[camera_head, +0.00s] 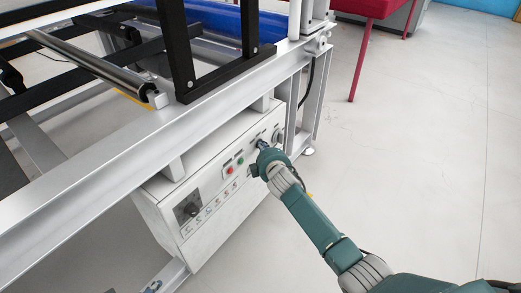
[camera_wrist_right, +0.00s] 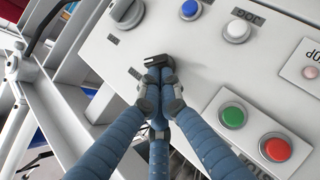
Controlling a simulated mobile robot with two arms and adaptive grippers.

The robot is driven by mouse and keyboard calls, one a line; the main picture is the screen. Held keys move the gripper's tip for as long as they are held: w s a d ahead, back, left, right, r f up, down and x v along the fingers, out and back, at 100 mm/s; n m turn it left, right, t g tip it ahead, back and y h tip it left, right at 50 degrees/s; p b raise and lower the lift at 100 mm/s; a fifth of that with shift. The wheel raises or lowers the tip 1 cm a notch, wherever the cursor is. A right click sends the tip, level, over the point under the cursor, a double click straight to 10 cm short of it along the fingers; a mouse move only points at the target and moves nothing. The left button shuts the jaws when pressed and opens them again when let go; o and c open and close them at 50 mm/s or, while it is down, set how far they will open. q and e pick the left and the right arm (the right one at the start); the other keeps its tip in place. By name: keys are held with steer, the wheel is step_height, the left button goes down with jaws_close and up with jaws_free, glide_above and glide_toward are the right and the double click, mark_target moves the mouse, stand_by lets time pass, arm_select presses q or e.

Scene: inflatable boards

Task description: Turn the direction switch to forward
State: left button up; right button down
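My right gripper (camera_wrist_right: 158,85) is at the white control panel (camera_head: 215,195) under the machine frame. Its blue-grey fingers are drawn together, their dark tips close against the panel face. In the head view the right gripper (camera_head: 264,152) covers part of the panel's upper right. A grey rotary knob (camera_wrist_right: 127,12) with a raised handle shows apart from the fingers at the upper left of the wrist view. The direction switch's label is not readable. My left gripper is out of view.
A blue button (camera_wrist_right: 190,9) and a white button (camera_wrist_right: 237,30) are close to the fingertips. A green button (camera_wrist_right: 232,115) and a red button (camera_wrist_right: 275,147) are to the right. The machine's metal beam (camera_head: 120,145) runs above the panel. Open floor (camera_head: 420,150) lies to the right.

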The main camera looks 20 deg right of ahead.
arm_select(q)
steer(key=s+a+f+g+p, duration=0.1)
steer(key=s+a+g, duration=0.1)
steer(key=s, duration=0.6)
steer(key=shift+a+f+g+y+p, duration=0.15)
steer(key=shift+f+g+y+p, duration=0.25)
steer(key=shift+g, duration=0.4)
arm_select(e)
steer(key=shift+w+d+r, duration=0.15)
steer(key=shift+d+r, duration=0.05)
steer(key=shift+r, duration=0.05)
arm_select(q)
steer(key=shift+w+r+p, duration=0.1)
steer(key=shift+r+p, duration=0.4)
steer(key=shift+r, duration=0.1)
arm_select(e)
steer(key=shift+w+d+r, duration=0.1)
steer(key=shift+d, duration=0.1)
steer(key=shift+r, duration=0.1)
